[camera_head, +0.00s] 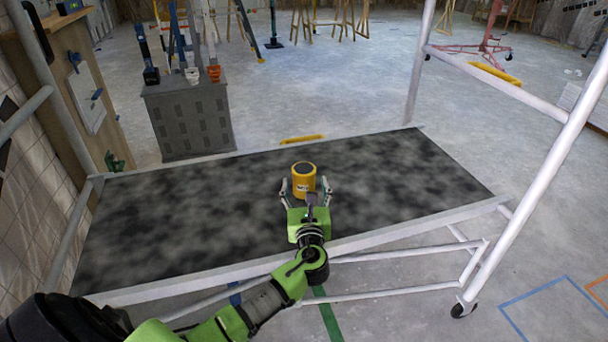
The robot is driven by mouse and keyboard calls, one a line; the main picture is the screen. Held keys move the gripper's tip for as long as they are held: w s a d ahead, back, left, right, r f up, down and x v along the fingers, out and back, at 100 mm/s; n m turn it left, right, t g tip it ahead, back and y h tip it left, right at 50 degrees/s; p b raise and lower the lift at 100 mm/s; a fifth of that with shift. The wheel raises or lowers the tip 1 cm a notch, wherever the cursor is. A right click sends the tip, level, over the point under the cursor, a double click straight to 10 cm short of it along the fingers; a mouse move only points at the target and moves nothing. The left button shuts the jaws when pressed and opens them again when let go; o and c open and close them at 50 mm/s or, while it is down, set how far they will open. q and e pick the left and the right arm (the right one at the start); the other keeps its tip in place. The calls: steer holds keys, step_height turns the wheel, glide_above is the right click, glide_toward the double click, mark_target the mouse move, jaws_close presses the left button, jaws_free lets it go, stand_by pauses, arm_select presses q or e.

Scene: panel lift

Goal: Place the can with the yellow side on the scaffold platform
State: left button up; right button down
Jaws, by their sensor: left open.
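The yellow can (304,177) stands upright on the dark mottled scaffold platform (400,180), a little right of the platform's middle. It has yellow sides and a dark round top. My left gripper (306,188) is open, with one finger on each side of the can and the palm on the near side of it. I cannot tell whether the fingers touch the can. The lower front of the can is partly hidden by the gripper. My right gripper is not in view.
White scaffold tubes rise at the left and right (540,180) ends of the platform. A grey cabinet (188,118) with tools on top stands behind it at the left. The platform is bare around the can. Sawhorses and a red stand are farther back.

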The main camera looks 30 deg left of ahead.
arm_select(q)
steer(key=v, duration=0.7)
steer(key=shift+p, duration=0.35)
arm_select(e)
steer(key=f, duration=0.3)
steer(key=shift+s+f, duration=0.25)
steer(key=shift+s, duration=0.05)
